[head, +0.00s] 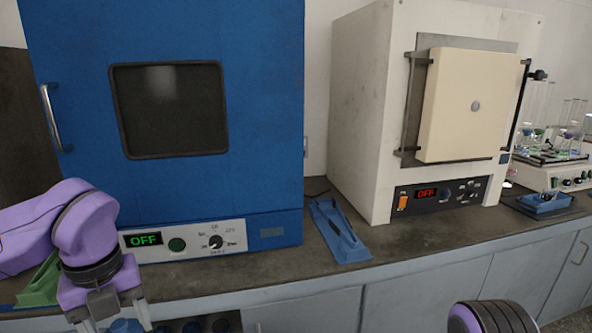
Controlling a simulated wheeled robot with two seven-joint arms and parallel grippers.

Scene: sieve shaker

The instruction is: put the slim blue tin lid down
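My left gripper (115,318) is at the bottom left, pointing down in front of the counter edge. Its fingers look spread apart, but the tips are cut off by the picture's lower edge. A round blue thing (126,326) shows between and behind the fingers. I cannot tell whether it is the slim blue tin lid or whether it is gripped. Two more dark blue round things, one left (191,326) and one right (221,325), show lower down beside it, mostly cut off. My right arm shows at the bottom right, but its gripper is out of view.
The dark counter (310,265) holds a blue oven (260,120), a cream furnace (360,110), a blue tray (350,248) between them and a green tray (42,288) at left. Glassware (570,140) and a small blue tray (545,203) stand at right.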

